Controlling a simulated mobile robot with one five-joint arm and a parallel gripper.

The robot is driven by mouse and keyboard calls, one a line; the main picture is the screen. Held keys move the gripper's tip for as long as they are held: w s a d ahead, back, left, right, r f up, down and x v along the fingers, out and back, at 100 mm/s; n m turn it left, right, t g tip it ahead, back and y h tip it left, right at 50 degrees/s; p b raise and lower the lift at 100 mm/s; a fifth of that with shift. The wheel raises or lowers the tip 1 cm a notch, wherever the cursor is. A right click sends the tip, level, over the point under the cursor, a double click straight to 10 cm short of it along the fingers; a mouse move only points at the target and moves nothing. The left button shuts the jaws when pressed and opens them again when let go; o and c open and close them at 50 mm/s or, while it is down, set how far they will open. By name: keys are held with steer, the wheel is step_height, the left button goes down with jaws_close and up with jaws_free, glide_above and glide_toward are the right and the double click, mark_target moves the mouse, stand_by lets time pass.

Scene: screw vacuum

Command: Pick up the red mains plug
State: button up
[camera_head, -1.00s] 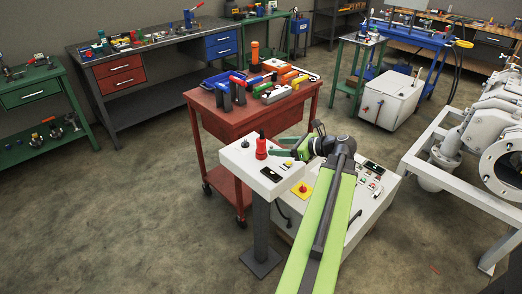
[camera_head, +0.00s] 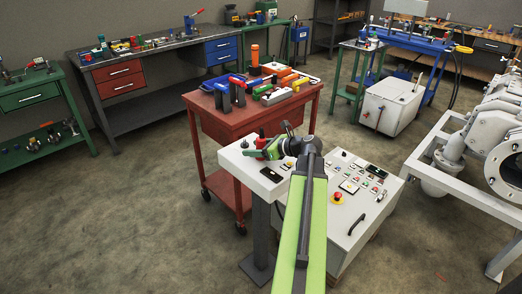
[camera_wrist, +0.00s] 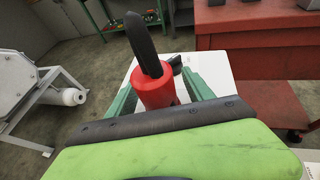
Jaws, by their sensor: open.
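The red mains plug (camera_wrist: 155,92) has a red body with a dark upper part and stands upright on the small white stand (camera_head: 229,159). In the head view the red plug (camera_head: 262,143) is partly hidden by my gripper. My gripper (camera_wrist: 160,98) is open, with one green finger on each side of the red body in the wrist view. I cannot tell whether either finger touches it. In the head view my gripper (camera_head: 262,150) is low at the stand's top.
A white control panel (camera_head: 345,215) with buttons and a red knob adjoins the stand. A red tool cart (camera_head: 240,117) with several tools stands behind it. Grey-white machinery (camera_head: 450,160) is at the right. The floor at left is clear.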

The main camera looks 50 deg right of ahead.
mark_target(258, 137)
jaws_close()
stand_by(0.3)
steer(key=shift+r, duration=0.15)
step_height(258, 137, up, 4)
steer(key=p, duration=0.4)
steer(key=shift+r+p, duration=0.25)
steer(key=shift+p, duration=0.15)
steer(key=s+d+r+p, duration=0.6)
steer(key=d, duration=0.3)
steer(key=shift+s+d+r, duration=0.15)
steer(key=shift+s+d, duration=0.2)
steer(key=shift+d, duration=0.05)
